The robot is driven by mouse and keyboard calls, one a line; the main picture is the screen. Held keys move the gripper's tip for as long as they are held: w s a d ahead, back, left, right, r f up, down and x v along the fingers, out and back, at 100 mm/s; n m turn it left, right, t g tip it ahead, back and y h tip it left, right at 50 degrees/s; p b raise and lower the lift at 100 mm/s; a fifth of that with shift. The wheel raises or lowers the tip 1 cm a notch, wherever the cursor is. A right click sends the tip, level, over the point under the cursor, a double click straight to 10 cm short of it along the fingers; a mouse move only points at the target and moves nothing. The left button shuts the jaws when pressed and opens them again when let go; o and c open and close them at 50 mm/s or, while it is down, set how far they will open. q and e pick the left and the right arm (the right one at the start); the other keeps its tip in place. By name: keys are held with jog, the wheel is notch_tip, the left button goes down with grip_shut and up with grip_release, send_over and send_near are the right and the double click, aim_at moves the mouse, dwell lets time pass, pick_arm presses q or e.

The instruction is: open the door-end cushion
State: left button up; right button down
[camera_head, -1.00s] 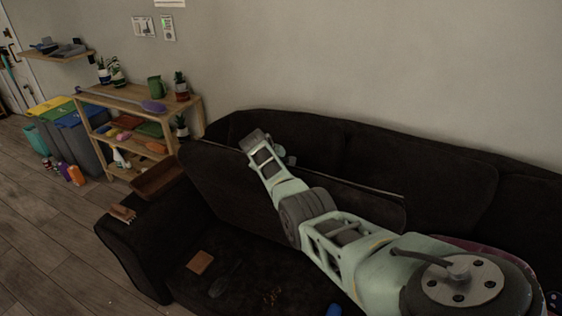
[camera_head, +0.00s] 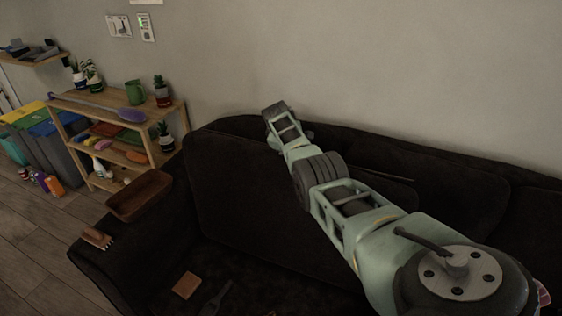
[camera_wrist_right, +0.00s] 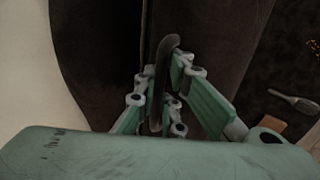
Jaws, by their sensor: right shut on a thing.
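The door-end cushion (camera_head: 240,190) is the dark back cushion at the left end of the sofa. It leans near the backrest, and its top edge is partly behind my right arm. In the right wrist view a narrow gap separates the cushion (camera_wrist_right: 215,45) from the dark backrest (camera_wrist_right: 95,60). My right gripper (camera_wrist_right: 165,85) is shut on a dark curved handle (camera_wrist_right: 168,45) by the cushion's top edge. In the head view the right wrist (camera_head: 283,125) is above that edge, and the fingers are hidden. My left gripper is not in view.
A wooden tray (camera_head: 139,194) and a brush (camera_head: 97,238) lie on the sofa arm. A wooden block (camera_head: 186,285) and a dark handled tool (camera_head: 216,298) lie on the seat. A wooden shelf (camera_head: 115,97) stands left of the sofa, with bins (camera_head: 50,145) beyond it.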

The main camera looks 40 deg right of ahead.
jog(key=shift+w+d+r, duration=0.1)
jog(key=shift+w+d, duration=0.15)
jog(key=shift+d, duration=0.25)
jog(key=c, duration=2.1)
grip_release()
jog(key=shift+s, duration=0.1)
jog(key=v, duration=1.2)
jog(key=shift+d+r, duration=0.1)
jog(key=shift+r, duration=0.05)
